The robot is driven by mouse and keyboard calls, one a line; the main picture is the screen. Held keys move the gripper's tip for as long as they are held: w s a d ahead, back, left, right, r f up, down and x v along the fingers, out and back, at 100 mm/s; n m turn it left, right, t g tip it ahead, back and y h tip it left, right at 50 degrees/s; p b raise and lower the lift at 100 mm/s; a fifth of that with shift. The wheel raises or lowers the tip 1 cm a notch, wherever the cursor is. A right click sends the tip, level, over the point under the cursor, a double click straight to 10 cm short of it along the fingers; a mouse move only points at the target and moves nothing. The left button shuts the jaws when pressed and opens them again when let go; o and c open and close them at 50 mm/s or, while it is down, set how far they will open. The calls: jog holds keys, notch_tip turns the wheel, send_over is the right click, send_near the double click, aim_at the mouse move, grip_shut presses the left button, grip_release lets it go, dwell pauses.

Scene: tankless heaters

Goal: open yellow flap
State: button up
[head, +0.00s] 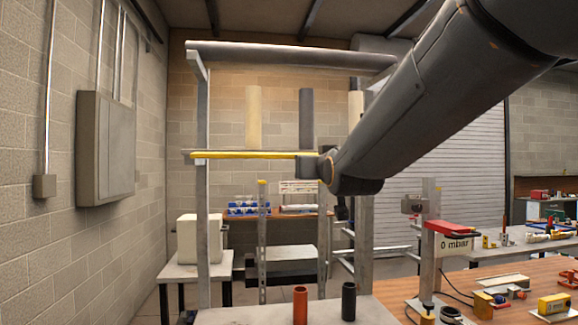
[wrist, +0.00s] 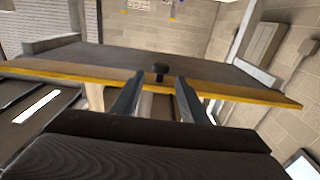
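The yellow flap shows in the head view as a thin, level yellow edge (head: 250,155) across a grey metal frame, seen nearly edge-on. In the wrist view it is a wide dark panel with a yellow front edge (wrist: 65,72). A small black knob (wrist: 159,68) sits at the middle of that edge. My gripper (wrist: 160,77) is open, with one finger on each side of the knob in the picture. I see no clear contact with the knob. In the head view my arm's end overlaps the flap's right part, and the fingers cannot be made out.
The grey frame (head: 203,220) has a dark top bar (head: 290,57). Tan (head: 253,115) and dark (head: 306,115) pipes rise behind the flap. An orange cylinder (head: 300,305) and a black one (head: 348,302) stand below. A workbench (head: 480,282) with parts is at right.

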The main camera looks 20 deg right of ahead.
jog(key=s+f+p, duration=0.2)
jog(key=s+p, duration=0.4)
jog(key=s, duration=0.2)
jog(key=shift+a+f, duration=0.4)
dwell(0.5)
